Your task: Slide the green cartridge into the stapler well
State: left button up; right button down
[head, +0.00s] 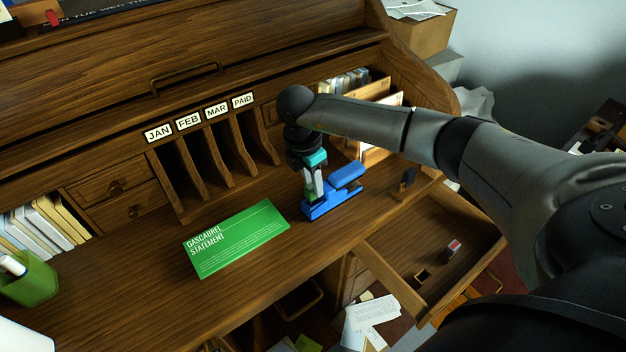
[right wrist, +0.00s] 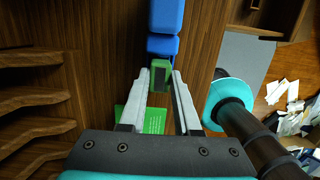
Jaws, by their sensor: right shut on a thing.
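The blue stapler (head: 335,203) lies on the desk to the right of the green statement. It also shows in the right wrist view as blue blocks (right wrist: 165,18) beyond the fingertips. My right gripper (head: 314,193) points down over the stapler's left end. In the right wrist view, my right gripper (right wrist: 160,82) is shut on the green cartridge (right wrist: 161,65), which sits between the fingertips close to the blue part. I cannot tell whether the cartridge touches the stapler or is inside the well. The fingers mostly hide the cartridge in the head view. My left gripper is not in view.
A green statement sheet (head: 237,239) lies flat left of the stapler. Wooden pigeonhole dividers (head: 215,150) stand behind. An open drawer (head: 435,275) with a small red-and-white item (head: 454,247) is at the right. A green pen cup (head: 27,279) is at far left.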

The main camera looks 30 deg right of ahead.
jog(key=shift+f+b, duration=0.5)
jog(key=shift+f, duration=0.35)
jog(key=c, duration=0.5)
grip_release()
jog(key=shift+c, duration=0.2)
notch_tip(320, 180, up, 15)
jog(key=a+p, duration=0.2)
jog(key=p, duration=0.1)
jog(key=shift+a, duration=0.2)
